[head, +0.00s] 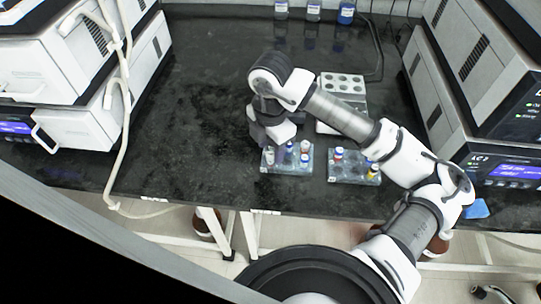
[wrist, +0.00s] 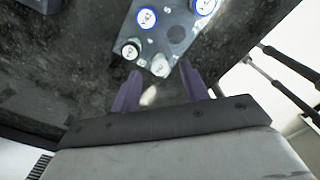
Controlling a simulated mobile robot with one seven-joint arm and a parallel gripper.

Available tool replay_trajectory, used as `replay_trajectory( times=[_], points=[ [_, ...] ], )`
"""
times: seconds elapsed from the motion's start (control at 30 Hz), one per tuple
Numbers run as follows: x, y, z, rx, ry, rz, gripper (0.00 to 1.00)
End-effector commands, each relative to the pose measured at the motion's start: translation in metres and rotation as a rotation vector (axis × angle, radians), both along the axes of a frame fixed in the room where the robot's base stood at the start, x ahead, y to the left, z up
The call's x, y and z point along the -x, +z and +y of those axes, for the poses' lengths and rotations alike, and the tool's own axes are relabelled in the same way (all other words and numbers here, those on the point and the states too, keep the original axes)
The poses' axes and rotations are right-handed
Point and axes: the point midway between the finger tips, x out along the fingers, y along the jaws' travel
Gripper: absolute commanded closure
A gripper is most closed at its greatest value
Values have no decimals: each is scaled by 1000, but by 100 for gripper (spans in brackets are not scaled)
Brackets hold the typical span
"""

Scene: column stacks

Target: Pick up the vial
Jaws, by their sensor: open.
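A small clear rack (head: 288,168) on the dark bench holds several capped vials. A white-topped vial (wrist: 160,65) stands near the rack's corner in the wrist view, in line with the gap between my fingertips. A dark vial with a white cap (wrist: 130,50) is beside it to the left. Vials with blue-ringed white caps (wrist: 146,18) stand further up. My gripper (wrist: 160,72) is open, its two purple fingers apart with nothing held. In the head view my gripper (head: 266,139) is over the rack's left side, and the fingertips are hard to make out there.
A second clear rack (head: 350,179) with several vials stands to the right. A pale block with round wells (head: 343,83) lies behind. Bottles (head: 313,12) stand at the back. White instruments (head: 480,65) flank both sides. The bench's left part is clear; its front edge is near.

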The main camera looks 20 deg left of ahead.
Motion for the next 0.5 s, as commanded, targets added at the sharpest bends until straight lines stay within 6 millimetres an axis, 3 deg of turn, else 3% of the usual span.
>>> replay_trajectory(
  times=[0.13, 0.4, 0.5],
  points=[
    [0, -16, 0, 0, 0, 1, 55],
    [0, -19, 0, 0, 1, 0, 55],
    [0, -19, 0, 0, 1, 0, 68]
  ],
)
